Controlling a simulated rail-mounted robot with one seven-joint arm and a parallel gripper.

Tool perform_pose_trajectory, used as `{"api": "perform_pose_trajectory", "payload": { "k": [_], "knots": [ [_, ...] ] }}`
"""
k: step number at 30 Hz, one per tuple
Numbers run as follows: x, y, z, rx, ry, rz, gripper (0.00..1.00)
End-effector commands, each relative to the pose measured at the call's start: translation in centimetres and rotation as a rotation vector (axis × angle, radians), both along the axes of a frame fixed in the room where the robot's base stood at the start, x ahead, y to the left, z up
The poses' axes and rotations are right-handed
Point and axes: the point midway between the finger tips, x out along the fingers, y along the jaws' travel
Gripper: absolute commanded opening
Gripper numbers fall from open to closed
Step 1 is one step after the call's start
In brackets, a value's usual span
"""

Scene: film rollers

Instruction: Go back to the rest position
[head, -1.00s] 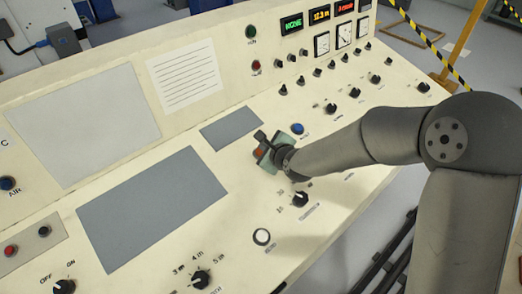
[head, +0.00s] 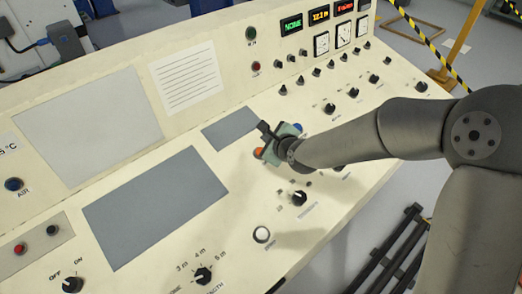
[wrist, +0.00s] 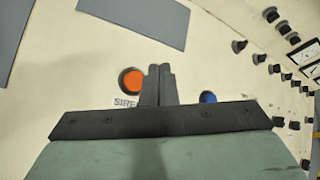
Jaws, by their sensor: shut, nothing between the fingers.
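My gripper (head: 265,130) is over the middle of the cream control panel (head: 125,160), beside an orange button. In the wrist view its two dark fingers (wrist: 158,84) are pressed together with nothing between them. The orange button (wrist: 131,81), with lettering partly hidden by the fingers, is just left of the fingertips. A blue button (wrist: 208,97) is to their right. In the head view the orange button (head: 258,153) shows at the gripper's lower left. I cannot tell the exact height of the fingers above the panel.
Black knobs (head: 330,108) and small switches fill the panel's right side. A white button (head: 262,234) and a black knob (head: 299,198) lie below the gripper. Grey flat plates (head: 155,207) are at left. Striped tape and a yellow post (head: 455,50) stand behind at right.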

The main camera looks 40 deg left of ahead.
Motion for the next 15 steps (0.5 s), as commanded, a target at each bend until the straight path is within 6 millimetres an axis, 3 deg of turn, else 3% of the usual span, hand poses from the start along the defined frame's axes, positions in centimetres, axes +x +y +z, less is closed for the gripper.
{"api": "perform_pose_trajectory", "payload": {
  "k": [11,15],
  "knots": [
    [0.0,0.0,0.0,-0.001,-0.001,0.0,0.0],
    [0.9,-2.4,0.3,-0.091,-0.062,0.025,0.0]
  ]
}}
